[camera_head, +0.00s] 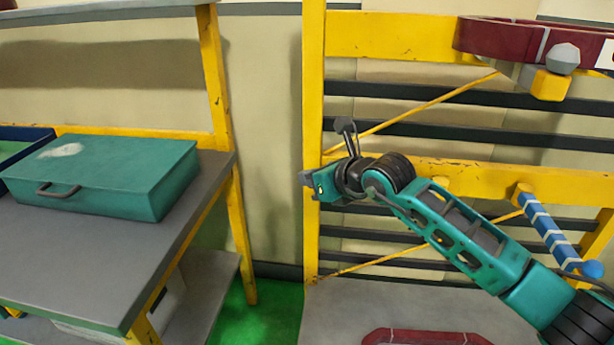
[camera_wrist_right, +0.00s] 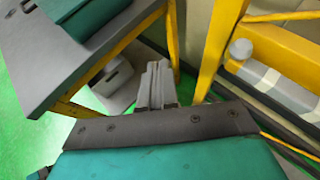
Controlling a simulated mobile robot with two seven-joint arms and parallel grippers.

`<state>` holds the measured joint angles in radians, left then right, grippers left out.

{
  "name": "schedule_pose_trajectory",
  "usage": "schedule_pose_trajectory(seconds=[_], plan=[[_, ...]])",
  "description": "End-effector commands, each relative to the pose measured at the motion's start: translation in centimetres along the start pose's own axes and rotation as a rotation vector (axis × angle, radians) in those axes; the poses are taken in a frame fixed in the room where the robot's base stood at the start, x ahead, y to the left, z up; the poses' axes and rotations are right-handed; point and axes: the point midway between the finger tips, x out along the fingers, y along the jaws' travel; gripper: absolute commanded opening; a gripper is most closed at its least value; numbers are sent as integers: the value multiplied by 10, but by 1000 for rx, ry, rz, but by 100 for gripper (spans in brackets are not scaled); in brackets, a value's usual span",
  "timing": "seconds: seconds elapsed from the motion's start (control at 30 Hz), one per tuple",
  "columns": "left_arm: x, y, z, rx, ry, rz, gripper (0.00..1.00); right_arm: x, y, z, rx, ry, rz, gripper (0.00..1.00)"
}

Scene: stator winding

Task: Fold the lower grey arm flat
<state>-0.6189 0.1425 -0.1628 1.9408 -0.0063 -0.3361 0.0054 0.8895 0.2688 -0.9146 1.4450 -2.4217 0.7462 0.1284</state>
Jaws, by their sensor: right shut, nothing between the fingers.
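My right gripper (camera_head: 309,180) is at the left end of my green arm, in front of the yellow post (camera_head: 313,90). In the right wrist view its grey fingers (camera_wrist_right: 156,86) are together and empty. A grey piece with a cross-shaped top (camera_head: 345,126) sticks up just above my right wrist; I cannot tell whether it is the lower grey arm or part of my wrist. In the right wrist view a light grey bar with a rounded knob (camera_wrist_right: 242,48) lies beside the yellow frame, right of and apart from the fingers. My left gripper does not show.
A grey table (camera_head: 110,255) with a green case (camera_head: 105,170) stands at the left. A dark red band (camera_head: 500,38) is at the upper right, near a grey knob (camera_head: 563,58). A blue striped bar (camera_head: 550,228) sticks out at the right. Another red piece (camera_head: 420,337) lies low.

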Motion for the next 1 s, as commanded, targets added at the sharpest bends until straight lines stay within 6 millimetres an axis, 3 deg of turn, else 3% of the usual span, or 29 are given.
schedule_pose_trajectory(seconds=[0.23,0.7,0.87,1.0], plan=[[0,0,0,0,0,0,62,-13,16,3,0,1,0,0],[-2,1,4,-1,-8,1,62,-14,23,0,31,-3,27,0],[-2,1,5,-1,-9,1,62,-15,62,-20,256,-50,204,0],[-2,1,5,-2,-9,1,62,-31,97,-34,626,-148,409,0]])
